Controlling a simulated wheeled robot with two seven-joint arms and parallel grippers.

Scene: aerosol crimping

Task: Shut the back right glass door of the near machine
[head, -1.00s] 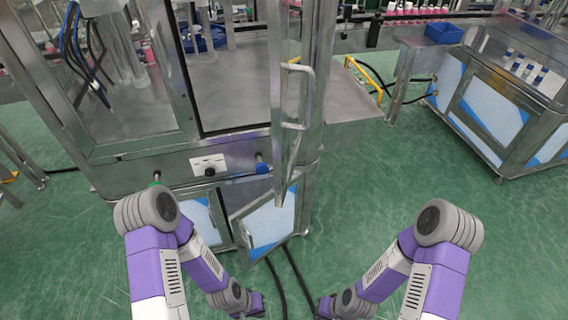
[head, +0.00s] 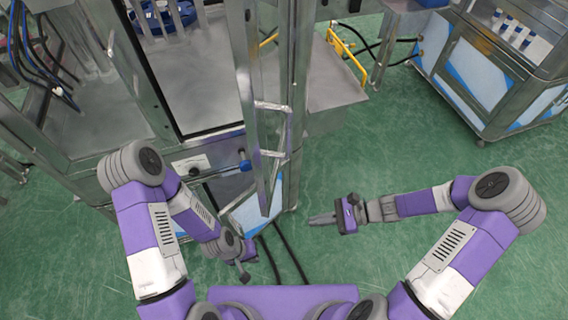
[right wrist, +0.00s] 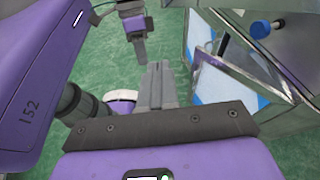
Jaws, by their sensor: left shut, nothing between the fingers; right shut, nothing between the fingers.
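The near machine (head: 205,75) stands at the left in the head view. A tall metal-framed glass door (head: 247,105) at its right side stands swung open, seen nearly edge-on, with a bar handle (head: 272,130). I cannot tell whether it is the back right door. My right gripper (head: 312,220) is shut and empty, to the right of the door's lower end and apart from it. Its fingers (right wrist: 157,85) show empty in the right wrist view. My left gripper (head: 244,275) is shut and empty, low in front of the machine; it also appears in the right wrist view (right wrist: 139,50).
A lower cabinet door (head: 247,215) with a blue-white panel hangs open beneath the glass door. Black cables (head: 285,255) run over the green floor. A yellow frame (head: 345,55) and a second machine (head: 480,70) stand behind.

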